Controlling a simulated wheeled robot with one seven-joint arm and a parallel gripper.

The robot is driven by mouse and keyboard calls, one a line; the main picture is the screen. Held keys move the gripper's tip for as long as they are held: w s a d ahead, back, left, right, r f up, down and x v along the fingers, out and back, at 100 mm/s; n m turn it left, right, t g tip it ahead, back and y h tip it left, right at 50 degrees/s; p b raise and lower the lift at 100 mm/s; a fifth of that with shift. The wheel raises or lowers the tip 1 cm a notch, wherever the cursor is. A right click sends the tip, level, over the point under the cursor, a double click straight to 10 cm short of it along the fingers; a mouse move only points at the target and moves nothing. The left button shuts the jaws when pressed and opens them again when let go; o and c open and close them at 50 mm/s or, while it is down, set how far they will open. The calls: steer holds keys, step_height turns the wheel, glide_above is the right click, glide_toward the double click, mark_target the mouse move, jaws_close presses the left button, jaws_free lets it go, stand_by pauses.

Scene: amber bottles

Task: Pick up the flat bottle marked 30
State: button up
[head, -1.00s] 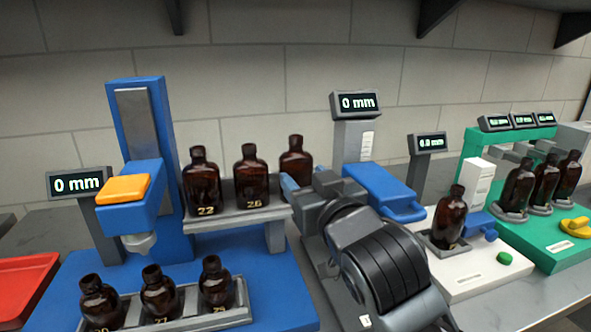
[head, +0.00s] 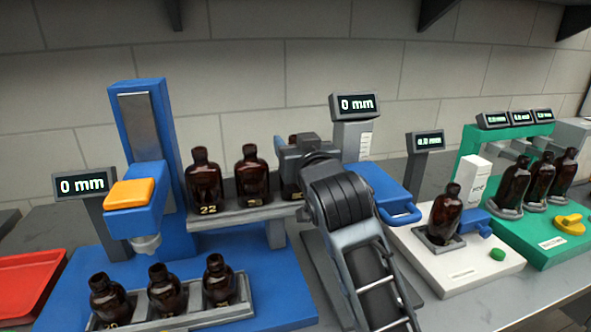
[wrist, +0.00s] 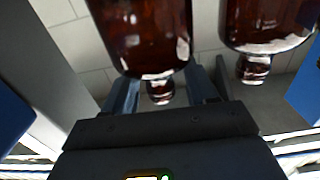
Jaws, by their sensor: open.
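My gripper (head: 298,160) is at the right end of the grey rear shelf, in front of the third bottle (head: 287,184) there. That bottle is mostly hidden and I cannot read its number. In the wrist view the picture is inverted; a brown bottle (wrist: 150,40) has its neck between my open fingers (wrist: 162,92), with no clear contact. A second bottle (wrist: 265,25) is to its right. Bottles 22 (head: 204,180) and 26 (head: 252,175) stand on the shelf. The front rack's left bottle (head: 107,295) has a label partly out of clear view.
Front bottles (head: 165,288) and (head: 219,280) stand in the grey rack (head: 240,313). A blue press (head: 145,130) rises at left, with a red tray (head: 28,280) beyond. A white station (head: 455,262) holds one bottle (head: 445,214). A green station (head: 550,240) is at far right.

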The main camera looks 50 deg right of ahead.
jaws_close()
stand_by(0.5)
